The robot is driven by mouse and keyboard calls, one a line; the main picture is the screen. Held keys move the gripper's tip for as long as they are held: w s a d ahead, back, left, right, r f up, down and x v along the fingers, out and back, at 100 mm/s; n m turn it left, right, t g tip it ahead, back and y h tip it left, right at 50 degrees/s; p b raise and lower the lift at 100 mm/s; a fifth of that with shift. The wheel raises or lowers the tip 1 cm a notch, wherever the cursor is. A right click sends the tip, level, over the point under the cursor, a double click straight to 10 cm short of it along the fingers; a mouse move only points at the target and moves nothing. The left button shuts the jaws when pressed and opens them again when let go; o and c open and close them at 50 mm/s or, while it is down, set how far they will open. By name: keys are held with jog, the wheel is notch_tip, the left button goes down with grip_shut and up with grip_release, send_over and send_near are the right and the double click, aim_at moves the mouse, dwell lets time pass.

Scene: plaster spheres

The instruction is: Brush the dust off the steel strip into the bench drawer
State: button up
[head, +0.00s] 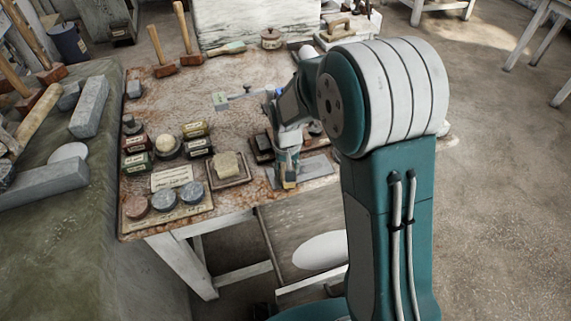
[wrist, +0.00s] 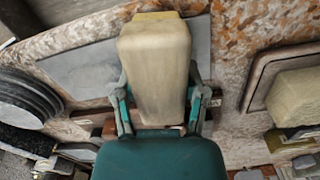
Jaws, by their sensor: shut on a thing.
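My gripper (head: 287,180) is at the front right edge of the bench, shut on a pale block-shaped brush (wrist: 155,65); the brush's yellowish end also shows in the head view (head: 289,184). The grey steel strip (wrist: 80,68) lies flat on the bench beneath and behind the brush, showing on both sides of it. In the head view the strip (head: 318,167) shows right of my gripper. I cannot tell whether the brush touches it, nor make out dust. The bench drawer (head: 285,225) is open below the front edge, with a white oval thing inside.
A cream block on a tray (head: 226,168) stands left of my gripper. Grey and reddish discs (head: 164,200), small boxes and a label card stand further left. Dark round discs (wrist: 28,100) lie near my gripper.

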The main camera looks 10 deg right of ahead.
jog(key=shift+s, duration=0.65)
jog(key=shift+f, duration=0.1)
jog(key=shift+w, duration=0.1)
jog(key=shift+w, duration=2.1)
jog(key=shift+s, duration=2.2)
jog(key=shift+w, duration=0.1)
jog(key=shift+w+r, duration=0.7)
jog(key=shift+w, duration=0.3)
